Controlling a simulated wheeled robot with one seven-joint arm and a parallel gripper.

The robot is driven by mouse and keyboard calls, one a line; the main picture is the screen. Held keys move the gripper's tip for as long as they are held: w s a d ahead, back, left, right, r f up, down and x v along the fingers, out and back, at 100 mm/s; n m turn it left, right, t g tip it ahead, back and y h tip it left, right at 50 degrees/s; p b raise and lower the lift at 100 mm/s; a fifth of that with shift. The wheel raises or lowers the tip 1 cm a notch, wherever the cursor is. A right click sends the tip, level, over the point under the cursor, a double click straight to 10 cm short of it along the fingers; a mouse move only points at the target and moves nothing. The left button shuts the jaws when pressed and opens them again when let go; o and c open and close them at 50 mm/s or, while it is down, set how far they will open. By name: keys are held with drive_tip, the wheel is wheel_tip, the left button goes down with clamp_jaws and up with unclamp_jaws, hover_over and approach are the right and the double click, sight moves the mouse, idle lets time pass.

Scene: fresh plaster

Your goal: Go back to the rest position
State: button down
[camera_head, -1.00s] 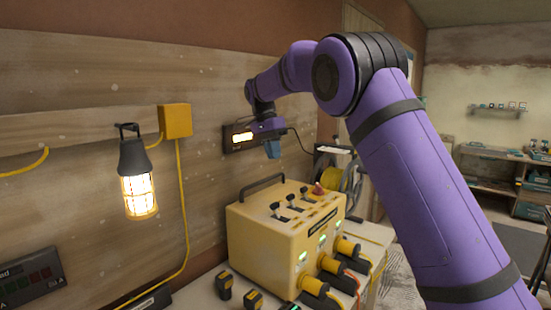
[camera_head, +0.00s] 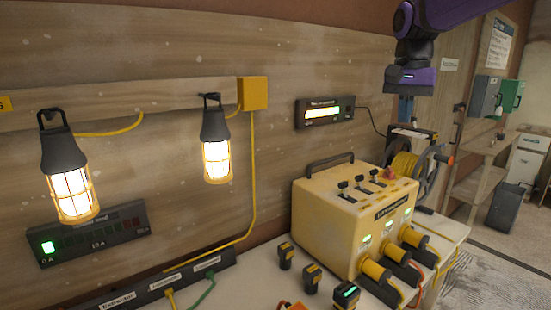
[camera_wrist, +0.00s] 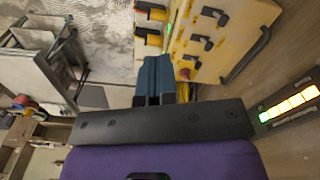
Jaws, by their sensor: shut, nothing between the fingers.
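My gripper (camera_head: 405,108) hangs at the upper right of the head view, pointing down, above and behind the right end of the yellow power box (camera_head: 325,220). Its blue fingers are together with nothing between them. In the wrist view my gripper (camera_wrist: 154,62) also shows shut and empty, and the yellow box (camera_wrist: 215,35) lies beyond the fingertips. The fingers appear clear of the box. Part of my purple arm runs out of the top of the head view.
Two lit lamps (camera_head: 70,190) (camera_head: 216,160) hang from a wall rail. A lit display (camera_head: 325,112) is on the wall. A cable reel (camera_head: 405,165) stands behind the box. Several battery-like blocks (camera_head: 287,256) and a power strip (camera_head: 150,285) lie in front.

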drive_tip(key=s+d+f+n+t, duration=0.1)
drive_tip(key=s+f+n+t, duration=0.1)
drive_tip(key=s, duration=1.2)
drive_tip(key=s+d+f+n+t, duration=0.1)
drive_tip(key=s+f+n+t, duration=0.2)
drive_tip(key=s, duration=1.1)
wheel_tip(320, 180, down, 4)
drive_tip(key=shift+d+r+n, duration=0.25)
drive_tip(key=shift+d+n, duration=0.1)
drive_tip(key=shift+n, duration=0.45)
drive_tip(key=shift+d, duration=0.1)
